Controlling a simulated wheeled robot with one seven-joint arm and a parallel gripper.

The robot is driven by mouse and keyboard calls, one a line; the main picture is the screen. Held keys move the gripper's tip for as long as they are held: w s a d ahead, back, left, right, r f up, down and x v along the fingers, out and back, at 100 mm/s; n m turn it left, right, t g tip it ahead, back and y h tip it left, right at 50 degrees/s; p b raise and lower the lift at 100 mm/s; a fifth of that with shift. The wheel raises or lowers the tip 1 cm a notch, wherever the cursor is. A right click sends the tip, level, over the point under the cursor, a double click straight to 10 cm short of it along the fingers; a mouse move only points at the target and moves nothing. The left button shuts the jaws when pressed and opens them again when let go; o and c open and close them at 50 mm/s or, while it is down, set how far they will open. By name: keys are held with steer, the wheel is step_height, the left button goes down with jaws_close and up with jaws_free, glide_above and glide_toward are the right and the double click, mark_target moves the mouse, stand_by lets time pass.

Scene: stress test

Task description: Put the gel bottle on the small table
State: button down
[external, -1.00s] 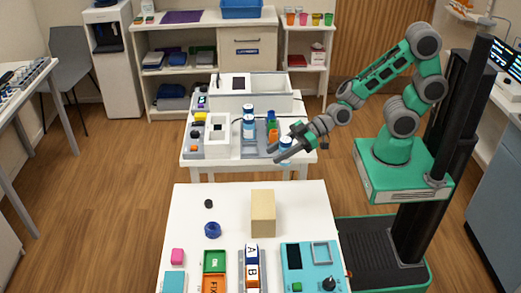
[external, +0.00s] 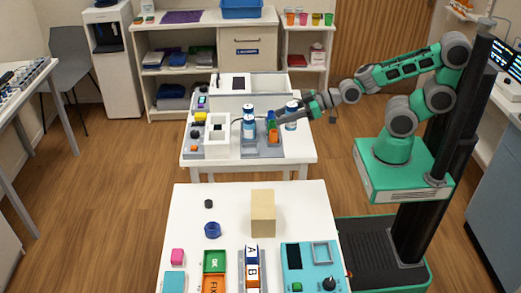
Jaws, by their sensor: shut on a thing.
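My gripper (external: 302,113) is over the right back part of the farther white table (external: 300,148), its dark fingers pointing left. It is shut on a white-and-blue bottle (external: 291,122), which looks upright; the fingers partly hide it. Whether its base touches the table I cannot tell. Labels are too small to read, so which bottle is the gel bottle I cannot tell. A nearer white table (external: 187,230) stands in front.
A white bin (external: 265,84) stands behind. The farther table's front right is clear.

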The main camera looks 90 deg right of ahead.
steer(key=s+d+r+p, duration=0.1)
steer(key=s+d+r, duration=0.3)
steer(key=s+d, duration=1)
steer(key=w+d+f, duration=0.1)
steer(key=w+f, duration=0.1)
steer(key=w, duration=0.1)
steer(key=w+d+f+b, duration=0.1)
steer(key=w+d+f, duration=0.1)
steer(key=w+f, duration=0.1)
steer(key=w+d+f+b, duration=0.1)
steer(key=w+f, duration=0.2)
steer(key=w, duration=0.1)
steer(key=shift+w+d+f, duration=0.35)
steer(key=shift+w+f, duration=0.05)
steer(key=shift+f, duration=0.1)
steer(key=shift+w+d+f, duration=0.1)
steer(key=shift+w+f, duration=0.05)
steer(key=shift+f, duration=0.75)
steer(key=shift+w+f, duration=0.1)
steer(key=shift+f, duration=0.8)
